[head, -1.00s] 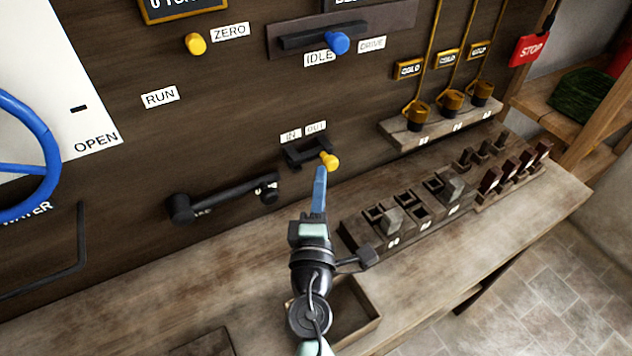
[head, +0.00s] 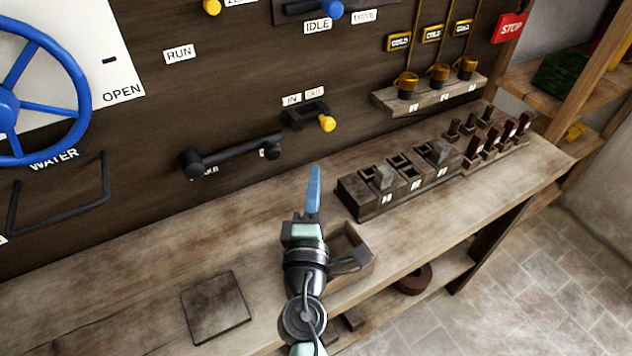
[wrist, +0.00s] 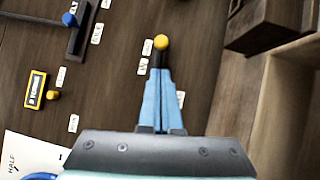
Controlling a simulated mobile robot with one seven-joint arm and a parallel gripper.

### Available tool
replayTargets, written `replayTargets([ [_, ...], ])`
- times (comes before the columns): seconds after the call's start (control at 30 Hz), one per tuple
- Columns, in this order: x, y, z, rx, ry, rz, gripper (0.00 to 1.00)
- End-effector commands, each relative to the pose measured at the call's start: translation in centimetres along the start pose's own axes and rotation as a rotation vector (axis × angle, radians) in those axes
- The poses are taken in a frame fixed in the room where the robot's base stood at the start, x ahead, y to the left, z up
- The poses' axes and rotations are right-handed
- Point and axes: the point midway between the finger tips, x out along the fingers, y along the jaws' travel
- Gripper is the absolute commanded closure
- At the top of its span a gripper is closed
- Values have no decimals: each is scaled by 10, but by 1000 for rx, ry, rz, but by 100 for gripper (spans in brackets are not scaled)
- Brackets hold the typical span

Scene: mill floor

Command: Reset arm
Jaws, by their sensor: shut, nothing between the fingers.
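My gripper (head: 314,190) is shut and empty, its blue fingers together. In the head view it hangs over the wooden bench (head: 120,290), in front of the dark panel and left of the block with square sockets. In the wrist view the shut fingers (wrist: 161,75) point toward the yellow knob (wrist: 161,42). In the head view that yellow knob (head: 327,123) sits at the right end of the IN/OUT slot, by the OUT label, apart from the fingers.
A socketed block (head: 390,190) with grey pieces stands right of my gripper. An open wooden tray (head: 362,270) lies beside my wrist. A black crank handle (head: 232,155), a blue wheel (head: 82,80) and a shelf of gold cups (head: 425,100) are on the panel. The left bench is mostly clear.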

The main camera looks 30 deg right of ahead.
Motion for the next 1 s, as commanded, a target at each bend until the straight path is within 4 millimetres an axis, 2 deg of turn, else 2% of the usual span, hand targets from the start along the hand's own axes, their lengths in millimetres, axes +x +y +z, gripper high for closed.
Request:
replayTargets([
  [0.37, 0, 0, 0, 0, 0, 0, 100],
  [0.47, 4, 19, -1, 51, -2, 22, 100],
  [0.57, 13, 67, -4, 190, -2, 75, 100],
  [0.77, 18, 217, -14, 684, 78, 216, 100],
  [0.8, 15, 248, -16, 792, 112, 239, 100],
  [0.87, 7, 294, -21, 948, 175, 266, 100],
  [0.9, 0, 324, -23, 1050, 224, 280, 100],
  [0.97, -13, 368, -28, 1199, 309, 293, 100],
  [1.0, -24, 396, -30, 1292, 373, 298, 100],
])
